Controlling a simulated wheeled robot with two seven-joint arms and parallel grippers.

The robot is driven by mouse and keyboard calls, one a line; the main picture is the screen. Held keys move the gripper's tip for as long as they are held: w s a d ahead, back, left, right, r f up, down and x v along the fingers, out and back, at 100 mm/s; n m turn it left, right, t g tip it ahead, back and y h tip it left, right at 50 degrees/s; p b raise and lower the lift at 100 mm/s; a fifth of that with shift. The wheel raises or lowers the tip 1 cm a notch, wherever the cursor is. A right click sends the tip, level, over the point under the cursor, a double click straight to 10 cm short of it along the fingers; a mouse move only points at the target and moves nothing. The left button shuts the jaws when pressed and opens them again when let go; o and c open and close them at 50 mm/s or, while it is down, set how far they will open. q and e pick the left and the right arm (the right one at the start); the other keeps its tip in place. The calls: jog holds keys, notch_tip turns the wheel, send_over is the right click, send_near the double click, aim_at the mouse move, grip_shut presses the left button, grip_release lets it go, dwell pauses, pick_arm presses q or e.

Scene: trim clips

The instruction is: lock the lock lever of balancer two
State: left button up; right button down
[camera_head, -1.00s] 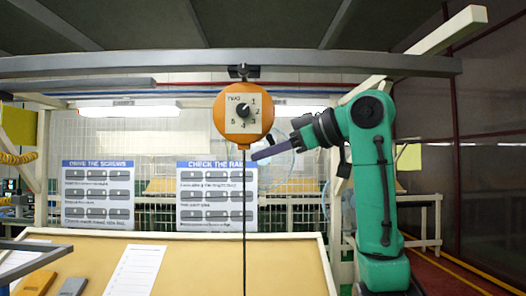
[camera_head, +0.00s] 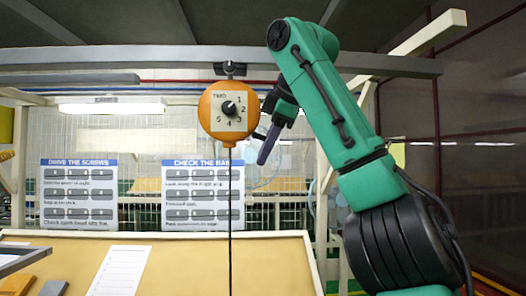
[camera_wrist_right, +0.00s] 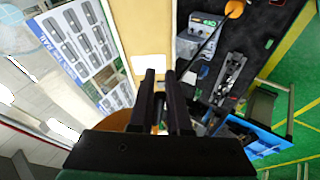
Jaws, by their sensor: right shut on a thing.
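Balancer two (camera_head: 212,122) is a round orange body hanging from the overhead beam, with a pale plate numbered 1 to 5 and a black knob (camera_head: 229,108). Its short dark lock lever (camera_head: 257,136) sticks out at the lower right side. My right gripper (camera_head: 267,150) is at that side, its fingers tilted down and to the left, shut on the lever. In the right wrist view the two dark fingers (camera_wrist_right: 164,98) close around a dark piece (camera_wrist_right: 159,101), with a little of the orange body (camera_wrist_right: 118,121) behind the gripper. My left gripper is not in view.
A cord (camera_head: 230,200) hangs down from the balancer in front of the tan board (camera_head: 190,265). The beam (camera_head: 390,66) runs above. Two instruction posters (camera_head: 79,195) hang behind. The right wrist view shows a grey box (camera_wrist_right: 197,48) and a blue bin (camera_wrist_right: 262,140) below.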

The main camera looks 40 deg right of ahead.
jog(key=shift+d+f+g, duration=0.1)
jog(key=shift+g, duration=0.2)
dwell(0.5)
jog(key=c, duration=1.1)
grip_release()
jog(key=shift+o, duration=1.1)
jog(key=shift+w+d, duration=0.15)
jog(key=shift+w, duration=0.05)
